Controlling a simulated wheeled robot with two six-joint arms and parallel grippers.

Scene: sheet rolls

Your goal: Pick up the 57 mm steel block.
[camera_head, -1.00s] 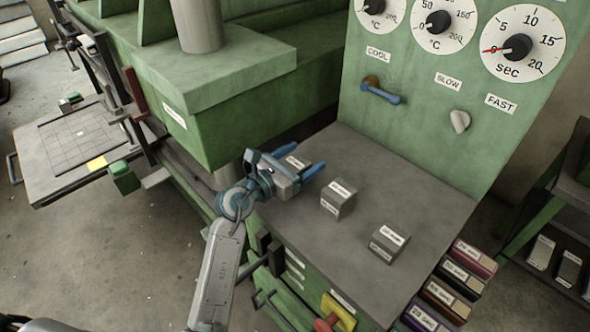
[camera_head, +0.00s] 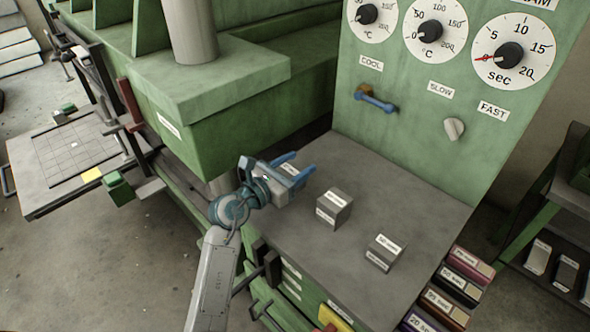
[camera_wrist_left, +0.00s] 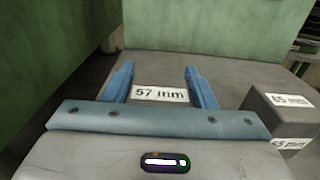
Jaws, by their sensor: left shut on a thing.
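The 57 mm steel block (camera_wrist_left: 160,93) is grey, with a white label reading "57 mm" on top, between my left gripper's fingers in the left wrist view. In the head view the block (camera_head: 285,169) is mostly hidden by the gripper. My left gripper (camera_head: 302,162), with blue fingers, is shut on it over the left part of the grey bench top. The fingers also show either side of the label in the wrist view (camera_wrist_left: 158,75). I cannot tell whether the block is clear of the bench. My right gripper is not in view.
Two similar labelled steel blocks stand to the right on the bench (camera_head: 350,165), a nearer-to-gripper one (camera_head: 334,208) and a farther one (camera_head: 383,252). A green panel with dials (camera_head: 440,100) rises behind. A green machine housing (camera_head: 235,115) stands close left.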

